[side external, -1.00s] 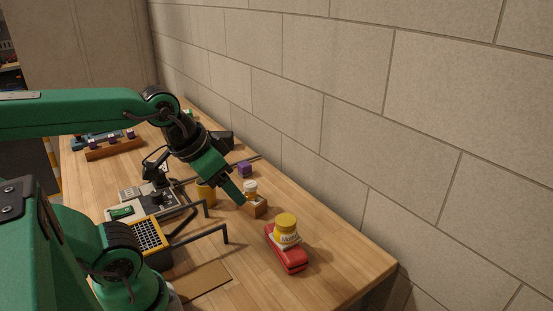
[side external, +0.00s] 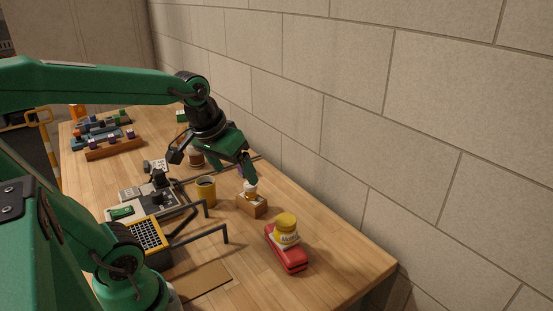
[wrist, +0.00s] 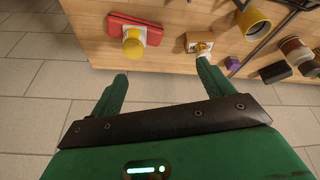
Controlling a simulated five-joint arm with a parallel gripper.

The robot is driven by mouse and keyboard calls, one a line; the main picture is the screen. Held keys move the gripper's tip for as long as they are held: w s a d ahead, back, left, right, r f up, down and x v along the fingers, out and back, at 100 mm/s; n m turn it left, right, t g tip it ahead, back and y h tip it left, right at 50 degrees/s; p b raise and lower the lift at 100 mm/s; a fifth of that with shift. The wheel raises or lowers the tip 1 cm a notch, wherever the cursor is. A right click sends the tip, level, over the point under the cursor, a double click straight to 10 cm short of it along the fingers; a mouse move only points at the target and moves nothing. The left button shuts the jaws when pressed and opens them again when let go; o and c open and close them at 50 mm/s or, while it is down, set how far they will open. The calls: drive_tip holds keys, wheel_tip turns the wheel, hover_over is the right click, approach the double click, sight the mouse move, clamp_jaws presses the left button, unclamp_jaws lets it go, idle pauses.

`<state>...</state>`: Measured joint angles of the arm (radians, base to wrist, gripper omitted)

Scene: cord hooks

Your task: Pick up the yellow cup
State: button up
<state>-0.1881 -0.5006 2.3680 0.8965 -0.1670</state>
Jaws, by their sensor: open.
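The yellow cup (side external: 206,192) stands upright on the wooden table, left of the small wooden block in the side view. In the wrist view the yellow cup (wrist: 254,22) shows at the top right, its dark open mouth visible. My gripper (side external: 247,168) is to the right of the cup and higher, with a fingertip overlapping the view near a small white-topped item. In the wrist view my gripper (wrist: 162,73) has its two green fingers spread apart with nothing between them. The cup is outside the fingers.
A yellow-lidded jar (side external: 286,228) sits on a red case (side external: 288,252) at the front right. A wooden block (side external: 252,206) holds the white-topped item (side external: 250,189). Dark hooks (side external: 205,236) stand in front of the cup. A stone wall (side external: 430,120) borders the table's right side.

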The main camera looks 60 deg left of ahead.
drive_tip(key=w+a+f+n+g, duration=0.2)
drive_tip(key=w+a+f+n, duration=0.1)
drive_tip(key=a+n, duration=0.3)
drive_tip(key=n+g, duration=0.2)
drive_tip(key=n, duration=0.6)
hover_over(206, 188)
drive_tip(key=a, duration=0.3)
wheel_tip(206, 188, down, 11)
drive_tip(key=shift+h, duration=0.4)
drive_tip(key=shift+w+d+f, duration=0.1)
drive_tip(key=shift+w+f, duration=0.1)
drive_tip(key=shift+f, duration=1.05)
drive_tip(key=shift+w+a+f, duration=0.1)
drive_tip(key=shift+w+f, duration=0.05)
drive_tip(key=shift+f, duration=1.05)
drive_tip(key=shift+w+d+f, duration=0.1)
drive_tip(key=shift+w+f, duration=0.1)
drive_tip(key=shift+f, duration=1.05)
drive_tip(key=c, duration=1.1)
drive_tip(key=shift+o, duration=0.2)
drive_tip(key=shift+r, duration=0.2)
